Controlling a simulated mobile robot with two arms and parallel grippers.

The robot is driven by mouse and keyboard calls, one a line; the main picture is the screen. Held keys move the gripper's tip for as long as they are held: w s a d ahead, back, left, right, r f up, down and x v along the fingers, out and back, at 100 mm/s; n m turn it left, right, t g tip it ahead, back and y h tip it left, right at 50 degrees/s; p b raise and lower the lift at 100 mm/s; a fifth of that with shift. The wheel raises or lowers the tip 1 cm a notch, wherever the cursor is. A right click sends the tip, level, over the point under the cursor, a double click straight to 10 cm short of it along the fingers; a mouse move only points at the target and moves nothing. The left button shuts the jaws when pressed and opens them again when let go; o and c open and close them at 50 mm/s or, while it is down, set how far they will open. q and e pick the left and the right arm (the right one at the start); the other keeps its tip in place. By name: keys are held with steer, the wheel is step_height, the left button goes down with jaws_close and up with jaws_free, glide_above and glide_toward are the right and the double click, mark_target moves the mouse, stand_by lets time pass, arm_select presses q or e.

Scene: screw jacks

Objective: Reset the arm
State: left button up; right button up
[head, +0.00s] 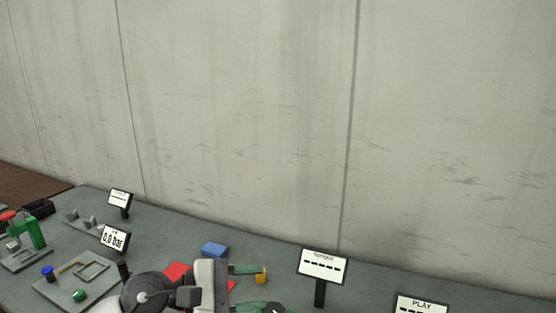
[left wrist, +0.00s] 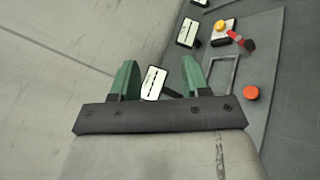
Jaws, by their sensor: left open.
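My left arm shows at the bottom of the head view, with its left gripper (head: 268,290) over the table (head: 170,225). Its two green fingers are spread apart and point right, with nothing seen held between them. In the left wrist view the same gripper (left wrist: 159,61) is open. A white sign with black marks (left wrist: 153,82) appears between the fingers in the picture, on a stand beyond them. A yellow cylinder (head: 261,277) shows close to the upper fingertip in the head view; I cannot tell whether they touch. My right gripper is not in view.
A blue block (head: 213,249) and a partly hidden red plate (head: 177,271) lie near my arm. A green device (head: 37,232) stands far left. A wall (head: 250,110) rises behind.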

arm_select(q)
steer(key=a+n+t+y, duration=0.3)
steer(key=n+t, duration=0.5)
steer(key=n, duration=0.8)
steer(key=a+n+t+y, duration=0.4)
steer(key=n+t, duration=0.4)
steer(key=n, duration=0.7)
steer(key=s+a+f+n+g+y, duration=0.3)
steer(key=a+f+n+y, duration=0.15)
steer(key=f+n, duration=0.35)
steer(key=s+a+f+n+g+y, duration=0.25)
steer(key=f+n+y, duration=0.35)
steer(key=n, duration=0.4)
steer(key=s+a+f+n+g+h, duration=0.1)
steer(key=s+f+n+g, duration=0.4)
steer(key=s, duration=0.4)
steer(key=s+a+f+n+g, duration=0.1)
steer(key=s+f+n+g, duration=0.3)
steer(key=s+f+g, duration=0.35)
step_height(320, 180, down, 24)
steer(key=s+b, duration=0.1)
steer(key=b, duration=0.1)
steer(key=s+a+f+b, duration=0.1)
steer(key=s+a+f, duration=0.1)
steer(key=s+f, duration=1.4)
step_height(320, 180, down, 4)
steer(key=shift+s+a+f+m+g, duration=0.1)
steer(key=shift+s+a+m+g, duration=0.1)
steer(key=shift+a+m+g, duration=0.2)
